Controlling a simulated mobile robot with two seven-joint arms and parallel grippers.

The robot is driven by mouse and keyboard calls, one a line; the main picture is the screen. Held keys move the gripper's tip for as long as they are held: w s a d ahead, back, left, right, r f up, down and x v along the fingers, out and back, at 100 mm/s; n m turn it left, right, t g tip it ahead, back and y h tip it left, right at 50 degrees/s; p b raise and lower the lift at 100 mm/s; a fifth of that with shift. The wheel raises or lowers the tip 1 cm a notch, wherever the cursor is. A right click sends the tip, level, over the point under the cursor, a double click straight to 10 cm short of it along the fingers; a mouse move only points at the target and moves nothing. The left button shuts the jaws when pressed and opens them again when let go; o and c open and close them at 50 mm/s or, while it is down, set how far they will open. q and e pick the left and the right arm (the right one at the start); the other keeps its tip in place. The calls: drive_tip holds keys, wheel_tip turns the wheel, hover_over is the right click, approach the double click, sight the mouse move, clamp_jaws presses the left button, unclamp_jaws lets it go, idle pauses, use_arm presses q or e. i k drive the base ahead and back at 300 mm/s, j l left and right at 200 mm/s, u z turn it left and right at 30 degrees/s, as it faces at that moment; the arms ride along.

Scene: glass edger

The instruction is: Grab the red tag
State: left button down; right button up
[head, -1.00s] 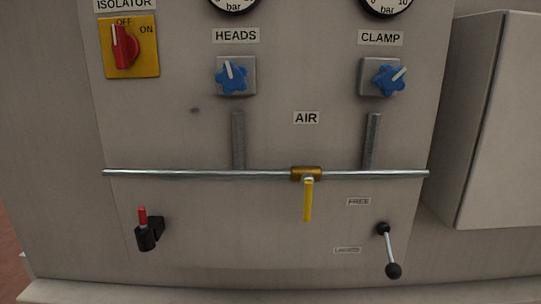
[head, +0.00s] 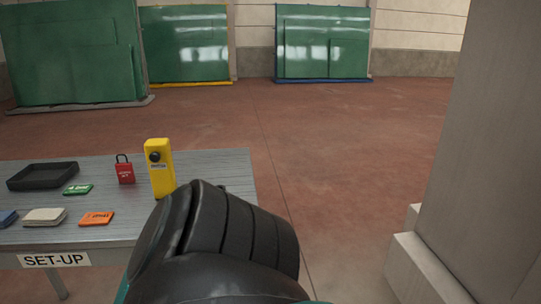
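A small red tag-like piece (head: 125,172) with white lettering and a dark loop at its top, much like a padlock, stands on the grey set-up table (head: 225,175). It is just left of a yellow box (head: 161,175) with a black round knob. No other red tag shows. Neither of my grippers is in view. A black link of my own arm fills the lower middle, in front of the table's right part, and hides that corner.
On the table are a black tray (head: 42,177), a green tag (head: 78,189), an orange tag (head: 97,218), a pale stack (head: 45,216) and a blue piece (head: 6,218). Red floor (head: 330,150) between is clear. Green glass racks stand behind.

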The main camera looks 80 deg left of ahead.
sight(125, 174)
drive_tip(key=u, duration=3.5)
